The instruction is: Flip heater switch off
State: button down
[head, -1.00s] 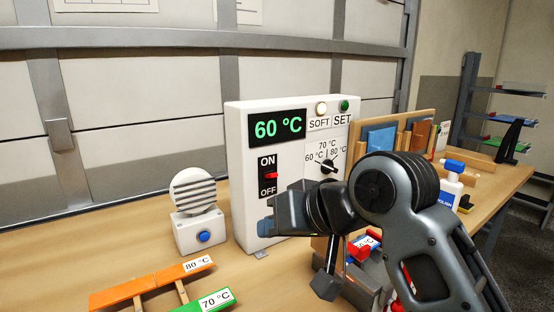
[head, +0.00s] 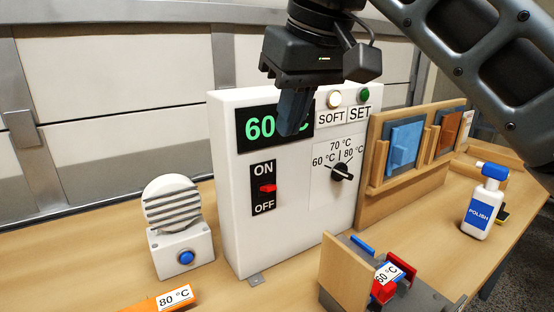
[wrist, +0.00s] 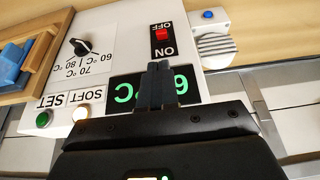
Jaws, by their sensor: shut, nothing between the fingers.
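The white heater box (head: 225,190) stands on the bench, with a green display (head: 258,128) partly hidden by my gripper. Its red switch (head: 267,188) sits on a black plate between ON above and OFF below. It also shows, upside down, in the wrist view (wrist: 162,35). The lever appears around the middle of the plate; I cannot tell which way it is set. My gripper (head: 290,128) is shut and empty, pointing down in front of the display, above and right of the switch. In the wrist view its fingers (wrist: 157,66) overlap the display, short of the switch. No contact with the switch shows.
A black dial (head: 342,172), a pale SOFT button (head: 334,99) and a green SET button (head: 364,96) are right of the switch. A white device with a blue button (head: 180,245) stands left. A polish bottle (head: 480,210) stands right. Bench in front of the heater is partly clear.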

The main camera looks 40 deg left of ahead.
aim_at(274, 189)
jog(key=shift+f, duration=0.1)
jog(key=p+x, duration=0.1)
jog(key=x, duration=0.8)
jog(key=shift+a+f, duration=0.25)
jog(key=shift+f, duration=0.1)
jog(key=shift+d+f+y+b, duration=0.15)
jog(key=shift+y+b, duration=0.15)
jog(key=shift+y, duration=0.1)
jog(key=shift+s+d+f+t+y+b, duration=0.2)
jog(key=shift+d+f+t+y+b, duration=0.2)
jog(key=shift+y+b, duration=0.4)
jog(key=shift+s+d+f+t+y+b, duration=0.15)
jog(key=shift+f+t+y+b, duration=0.25)
jog(key=shift+y+b, duration=0.3)
jog(key=y+b, duration=0.1)
jog(key=f+t+y+b, duration=0.1)
jog(key=y+b, duration=0.1)
jog(key=shift+s+d+f, duration=0.1)
jog(key=shift+d, duration=0.3)
